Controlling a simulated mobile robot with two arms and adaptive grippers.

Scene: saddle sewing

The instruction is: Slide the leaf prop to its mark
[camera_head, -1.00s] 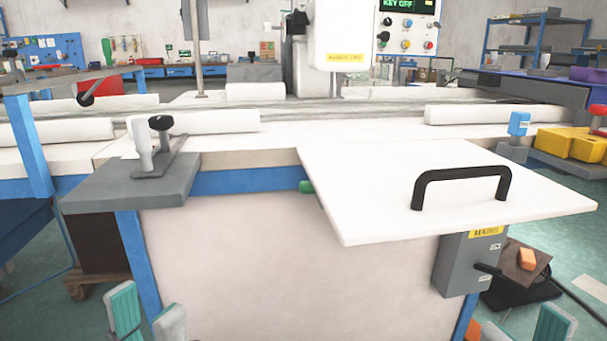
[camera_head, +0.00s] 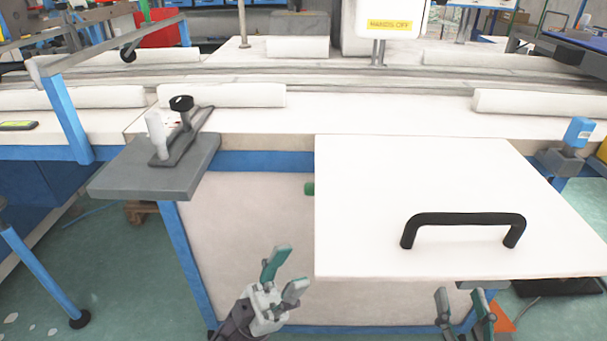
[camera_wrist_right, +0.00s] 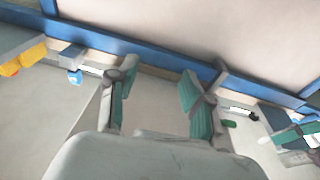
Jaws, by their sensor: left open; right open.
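The leaf is a flat white panel (camera_head: 370,190) with a black bar handle (camera_head: 464,218), level at the machine table's front. A small green knob (camera_head: 309,188) shows at the leaf's left edge, just under the table's blue rail; I take it to be the prop's end, the rest hidden by the leaf. A green piece (camera_wrist_right: 228,124) also shows in the right wrist view. My left gripper (camera_head: 284,276) is open and empty, below and left of the knob. My right gripper (camera_head: 466,312) is open below the leaf's front edge; its fingers (camera_wrist_right: 160,88) stand apart and empty. I cannot make out the mark.
A grey shelf (camera_head: 130,178) with a black-knobbed clamp (camera_head: 181,130) juts out at the left. A blue-topped fitting (camera_head: 578,133) stands at the leaf's right. A blue front rail (camera_head: 262,161) runs below the tabletop.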

